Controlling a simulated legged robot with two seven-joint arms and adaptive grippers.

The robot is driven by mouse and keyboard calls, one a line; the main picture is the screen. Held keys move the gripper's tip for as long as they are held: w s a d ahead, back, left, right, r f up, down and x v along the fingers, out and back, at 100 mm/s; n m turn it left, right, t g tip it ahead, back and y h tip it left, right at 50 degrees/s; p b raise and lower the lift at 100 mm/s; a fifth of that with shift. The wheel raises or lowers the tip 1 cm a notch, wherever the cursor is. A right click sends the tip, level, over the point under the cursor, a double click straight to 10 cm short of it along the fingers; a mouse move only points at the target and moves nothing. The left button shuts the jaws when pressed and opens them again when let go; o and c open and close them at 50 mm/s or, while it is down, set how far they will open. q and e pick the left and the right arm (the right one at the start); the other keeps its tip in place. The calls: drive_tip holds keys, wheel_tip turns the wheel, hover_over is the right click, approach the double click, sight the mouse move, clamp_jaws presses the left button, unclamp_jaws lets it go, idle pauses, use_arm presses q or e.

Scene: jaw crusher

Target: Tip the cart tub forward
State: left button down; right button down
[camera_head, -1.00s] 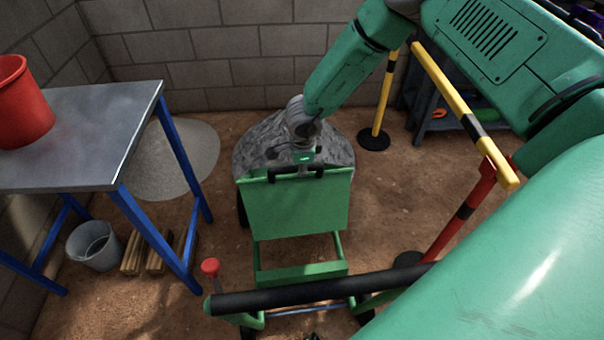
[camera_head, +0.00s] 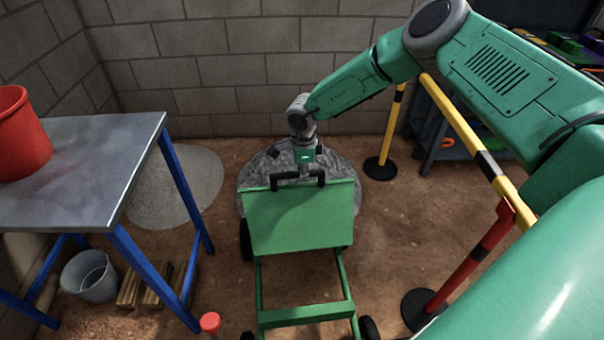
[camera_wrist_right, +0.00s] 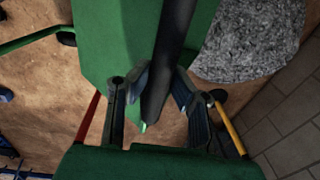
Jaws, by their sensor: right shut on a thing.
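The green cart tub (camera_head: 300,222) stands in the middle of the head view, with its flat green back panel facing me. A black grab bar (camera_head: 320,181) runs along the panel's upper edge. My right gripper (camera_head: 304,172) reaches the bar from above and is shut on it. In the right wrist view my gripper's fingers (camera_wrist_right: 160,95) sit on both sides of the black bar (camera_wrist_right: 172,50), beside the green tub (camera_wrist_right: 115,45). The inside of the tub is hidden from the head view. The green cart frame (camera_head: 304,314) runs back toward me. My left gripper is not in view.
A grey gravel heap (camera_head: 345,200) lies just beyond the tub. A metal bench (camera_head: 90,150) with a red bucket (camera_head: 20,135) stands left, a grey bucket (camera_head: 90,276) below. Yellow-black barrier rail (camera_head: 455,125) and red post (camera_head: 470,260) stand right. A block wall closes the back.

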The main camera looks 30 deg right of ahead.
drive_tip(key=shift+d, duration=0.15)
drive_tip(key=c, duration=1.4)
unclamp_jaws()
drive_tip(key=r, duration=1.1)
drive_tip(key=shift+s+r, duration=0.35)
drive_tip(key=shift+r, duration=0.05)
